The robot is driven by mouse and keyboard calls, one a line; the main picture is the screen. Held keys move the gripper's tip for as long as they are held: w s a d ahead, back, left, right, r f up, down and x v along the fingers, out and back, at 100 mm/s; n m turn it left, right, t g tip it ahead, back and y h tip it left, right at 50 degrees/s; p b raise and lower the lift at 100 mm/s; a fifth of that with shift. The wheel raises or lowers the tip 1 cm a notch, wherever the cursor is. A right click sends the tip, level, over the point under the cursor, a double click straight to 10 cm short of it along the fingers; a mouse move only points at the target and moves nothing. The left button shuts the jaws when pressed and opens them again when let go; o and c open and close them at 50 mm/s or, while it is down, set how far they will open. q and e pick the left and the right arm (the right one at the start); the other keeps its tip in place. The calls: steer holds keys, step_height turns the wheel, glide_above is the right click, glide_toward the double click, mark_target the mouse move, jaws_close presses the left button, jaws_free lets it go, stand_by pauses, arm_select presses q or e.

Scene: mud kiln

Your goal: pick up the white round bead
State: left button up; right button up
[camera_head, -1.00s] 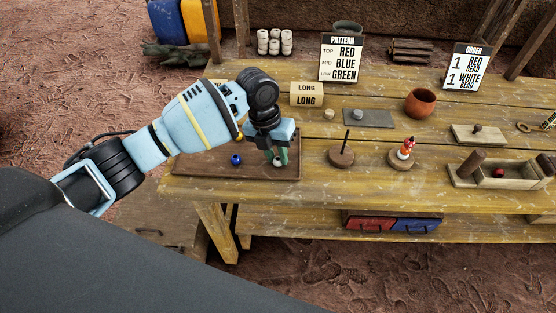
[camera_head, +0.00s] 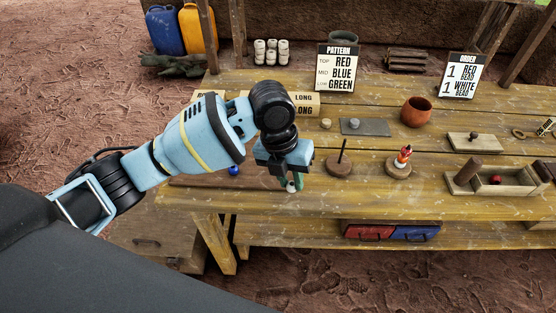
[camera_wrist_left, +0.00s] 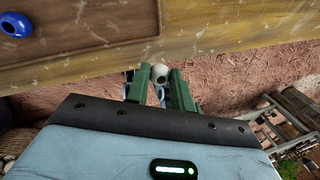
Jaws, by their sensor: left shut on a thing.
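The white round bead (camera_head: 291,187) is between the green fingertips of my left gripper (camera_head: 290,184). In the left wrist view the bead (camera_wrist_left: 158,76) shows between the two green fingers (camera_wrist_left: 160,84), its dark hole facing the camera. My left gripper is shut on it and holds it near the table's front edge, by the right end of the brown tray (camera_head: 200,181). My left arm hides much of the tray. My right gripper is not in view.
A blue bead (camera_head: 234,170) lies on the tray. A clay pot (camera_head: 416,111) and an open wooden box (camera_head: 497,189) are farther right.

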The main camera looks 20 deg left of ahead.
arm_select(q)
steer(key=s+d, duration=0.5)
steer(key=shift+s+d+r, duration=0.15)
steer(key=shift+s+r, duration=0.05)
steer(key=shift+r, duration=0.15)
